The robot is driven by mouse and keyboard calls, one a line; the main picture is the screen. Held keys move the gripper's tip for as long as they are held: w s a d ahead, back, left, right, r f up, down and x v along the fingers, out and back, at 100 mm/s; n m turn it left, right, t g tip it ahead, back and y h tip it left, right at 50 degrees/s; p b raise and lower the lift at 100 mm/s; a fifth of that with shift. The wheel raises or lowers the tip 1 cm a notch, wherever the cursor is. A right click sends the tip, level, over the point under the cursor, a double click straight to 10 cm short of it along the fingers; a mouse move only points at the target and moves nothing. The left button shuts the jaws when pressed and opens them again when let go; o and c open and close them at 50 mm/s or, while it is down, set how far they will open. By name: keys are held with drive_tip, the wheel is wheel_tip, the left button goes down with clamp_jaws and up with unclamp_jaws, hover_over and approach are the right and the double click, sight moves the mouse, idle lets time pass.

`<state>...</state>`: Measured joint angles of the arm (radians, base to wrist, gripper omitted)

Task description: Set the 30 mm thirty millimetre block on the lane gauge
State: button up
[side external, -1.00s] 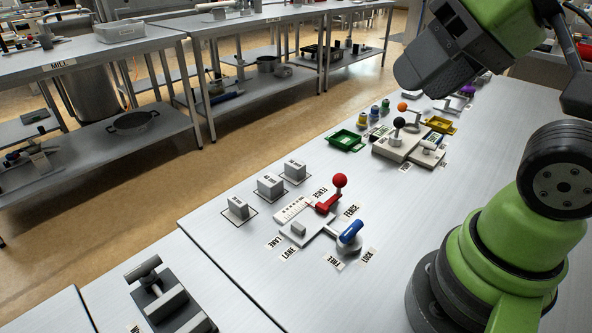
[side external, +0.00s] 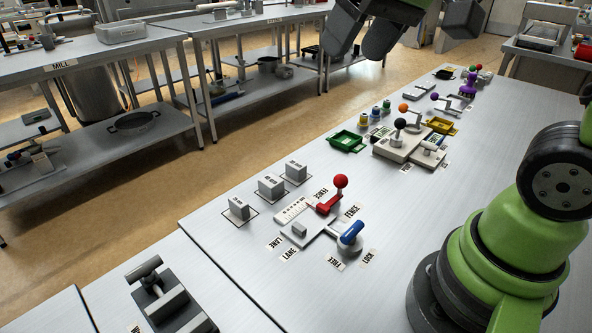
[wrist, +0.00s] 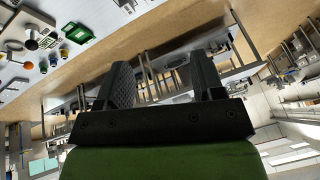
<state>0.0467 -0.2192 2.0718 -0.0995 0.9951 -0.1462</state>
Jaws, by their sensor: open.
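Three grey blocks stand in a row on marked squares at the left of the bench: a near block (side external: 238,209), a middle block (side external: 271,187) and a far block (side external: 295,173). Their top labels are too small to read surely, so I cannot tell which is 30 mm. The lane gauge (side external: 318,228) lies beside them, with a scale strip, a red-knobbed fence lever (side external: 331,195) and a blue lock lever (side external: 351,234). A small grey piece sits on its lane. My gripper (side external: 362,38) is high above the bench, far from the blocks; its fingers (wrist: 163,78) are apart and empty.
Further along the bench are a green tray (side external: 347,141), a black-knobbed fixture (side external: 398,140), a yellow tray (side external: 440,125) and several small coloured knobs. A clamp-like device (side external: 162,292) stands at the front left.

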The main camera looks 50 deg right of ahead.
drive_tip(key=w+d+f+n+g, duration=0.1)
drive_tip(key=w+f, duration=0.1)
drive_tip(key=w, duration=0.3)
drive_tip(key=w+d+f+g, duration=0.1)
drive_tip(key=w+d+f, duration=0.15)
drive_tip(key=w, duration=0.25)
drive_tip(key=n+g+h, duration=0.1)
drive_tip(key=n+g, duration=0.1)
drive_tip(key=g, duration=0.1)
hover_over(297, 165)
drive_tip(key=f, duration=2.1)
drive_tip(key=shift+a+f, duration=0.25)
drive_tip(key=shift+a, duration=0.05)
drive_tip(key=f, duration=0.5)
drive_tip(key=shift+d+f, duration=0.3)
drive_tip(key=shift+d, duration=0.05)
drive_tip(key=shift+c, duration=0.4)
drive_tip(key=c, duration=1)
